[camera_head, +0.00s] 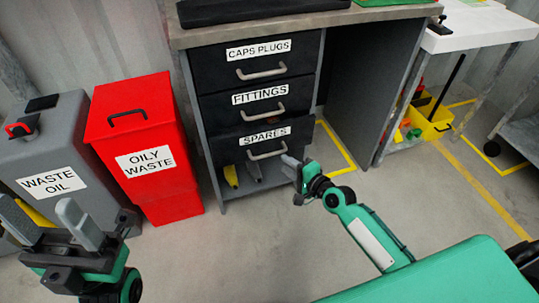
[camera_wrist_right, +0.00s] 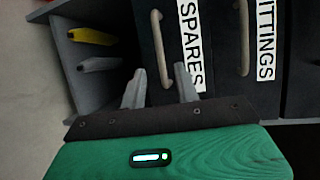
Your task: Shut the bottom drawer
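The bottom drawer (camera_head: 222,148) is the black one labelled SPARES, under the FITTINGS and CAPS PLUGS drawers. It appears to stand out slightly, but how far is hard to tell. Its pale handle (camera_head: 267,153) also shows in the right wrist view (camera_wrist_right: 158,50). My right gripper (camera_head: 292,168) is open and empty, just in front of the drawer's lower right side. In the right wrist view its fingers (camera_wrist_right: 160,88) point at the drawer front near the handle, with nothing between them. My left gripper (camera_head: 50,222) is open and empty at the lower left, far from the drawer.
An open shelf below the drawer holds a yellow item (camera_head: 231,176) and a grey item (camera_head: 253,170). A red oily waste bin (camera_head: 125,130) and a grey waste oil container (camera_head: 75,135) stand left of the cabinet (camera_head: 193,110). Floor in front is clear.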

